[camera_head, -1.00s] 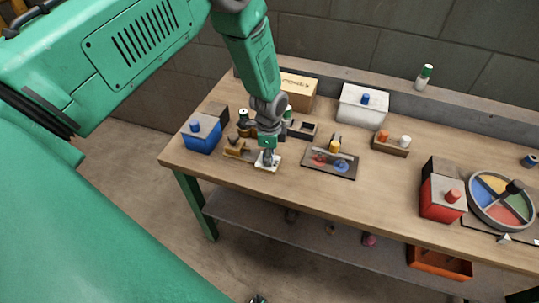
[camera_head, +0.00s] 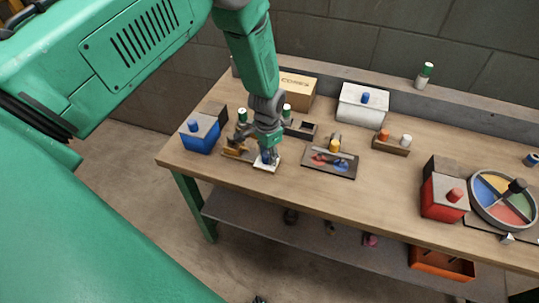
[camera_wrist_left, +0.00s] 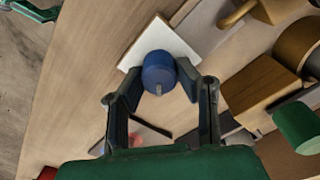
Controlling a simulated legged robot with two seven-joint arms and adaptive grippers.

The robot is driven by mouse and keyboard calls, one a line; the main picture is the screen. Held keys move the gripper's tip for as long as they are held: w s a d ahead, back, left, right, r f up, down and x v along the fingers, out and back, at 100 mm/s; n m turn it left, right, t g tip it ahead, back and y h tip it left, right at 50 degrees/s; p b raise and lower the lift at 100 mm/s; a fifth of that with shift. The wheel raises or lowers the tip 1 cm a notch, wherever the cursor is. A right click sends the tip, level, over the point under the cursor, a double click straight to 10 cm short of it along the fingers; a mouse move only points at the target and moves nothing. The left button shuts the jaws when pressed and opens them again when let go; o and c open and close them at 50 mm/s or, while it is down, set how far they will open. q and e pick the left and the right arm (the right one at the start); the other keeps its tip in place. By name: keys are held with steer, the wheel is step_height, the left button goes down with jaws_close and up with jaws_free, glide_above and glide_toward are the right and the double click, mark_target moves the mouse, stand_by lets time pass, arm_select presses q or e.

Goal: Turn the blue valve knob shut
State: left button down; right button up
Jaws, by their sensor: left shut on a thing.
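The blue valve knob (camera_wrist_left: 159,72) is a round blue cap with a small grey mark on its rim. It sits on a white square plate (camera_wrist_left: 182,47) on the bench. In the head view the knob (camera_head: 266,157) is mostly hidden by my left gripper, and the white plate (camera_head: 266,167) shows below it. My left gripper (camera_wrist_left: 158,82) has its two fingers on either side of the knob and is shut on it. In the head view my left gripper (camera_head: 267,150) reaches down from above.
A wooden block fixture (camera_head: 236,153) stands just left of the plate. A blue box (camera_head: 200,136) is farther left, and a dark tray (camera_head: 330,161) lies to the right. A red box (camera_head: 443,196) and a coloured wheel (camera_head: 499,196) are at far right. Bare bench lies between.

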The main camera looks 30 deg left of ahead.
mark_target(267, 154)
arm_select(q)
steer(key=n, duration=0.4)
steer(key=shift+s+a+f+n, duration=0.15)
steer(key=shift+s+f+n, duration=0.05)
steer(key=shift+s+n, duration=0.1)
steer(key=n, duration=0.4)
steer(key=shift+s+n+b, duration=0.1)
steer(key=shift+n+b, duration=0.2)
steer(key=shift+n, duration=0.1)
steer(key=shift+f, duration=0.1)
steer(key=c, duration=1.2)
jaws_free()
steer(key=shift+w+r, duration=0.2)
steer(key=shift+r, duration=0.1)
steer(key=shift+r, duration=0.3)
step_height(267, 154, up, 11)
